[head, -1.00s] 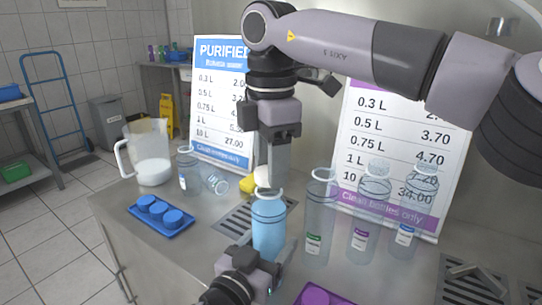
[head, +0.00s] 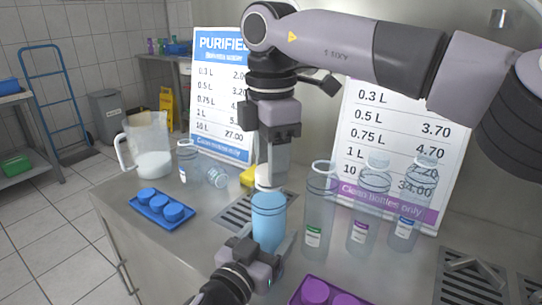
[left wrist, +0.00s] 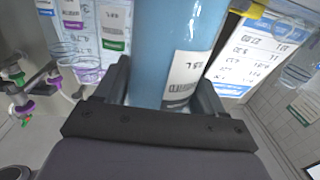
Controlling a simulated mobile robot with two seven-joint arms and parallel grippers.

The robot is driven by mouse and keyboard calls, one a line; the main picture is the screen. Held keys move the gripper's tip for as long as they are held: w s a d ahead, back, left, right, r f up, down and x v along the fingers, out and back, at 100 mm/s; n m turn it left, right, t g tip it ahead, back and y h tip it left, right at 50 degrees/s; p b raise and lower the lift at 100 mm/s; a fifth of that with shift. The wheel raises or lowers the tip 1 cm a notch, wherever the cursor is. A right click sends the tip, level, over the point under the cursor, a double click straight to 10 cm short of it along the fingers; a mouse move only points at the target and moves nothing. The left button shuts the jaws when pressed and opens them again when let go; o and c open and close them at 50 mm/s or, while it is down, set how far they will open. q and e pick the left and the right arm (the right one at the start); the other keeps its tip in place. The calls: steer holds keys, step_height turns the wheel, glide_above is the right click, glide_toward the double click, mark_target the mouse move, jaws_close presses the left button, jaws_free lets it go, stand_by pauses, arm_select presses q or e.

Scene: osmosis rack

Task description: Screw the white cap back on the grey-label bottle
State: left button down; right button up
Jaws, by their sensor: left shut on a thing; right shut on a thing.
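The grey-label bottle (head: 269,222), full of blue liquid, stands upright over the drain grate in the head view. Its label shows in the left wrist view (left wrist: 187,80). My left gripper (head: 262,258) is shut around the bottle's lower body; its fingers flank the bottle in the left wrist view (left wrist: 160,100). My right gripper (head: 271,170) points straight down above the bottle and is shut on the white cap (head: 267,184). The cap is at the bottle's mouth, upright and in line with it. The fingers partly hide it, and I cannot tell whether the threads have caught.
Clear bottles with green (head: 316,225), purple (head: 362,220) and blue (head: 404,220) labels stand close on the right. A blue tray of caps (head: 150,217) and a jug (head: 130,152) are on the left. A purple cap tray (head: 300,297) is at the front.

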steer(key=m, duration=0.4)
steer(key=shift+m, duration=0.4)
steer(key=m, duration=0.5)
steer(key=shift+s, duration=0.15)
steer(key=o, duration=1)
steer(key=shift+r, duration=0.1)
steer(key=shift+r, duration=2.2)
steer(key=shift+n, duration=0.3)
steer(key=shift+c, duration=0.3)
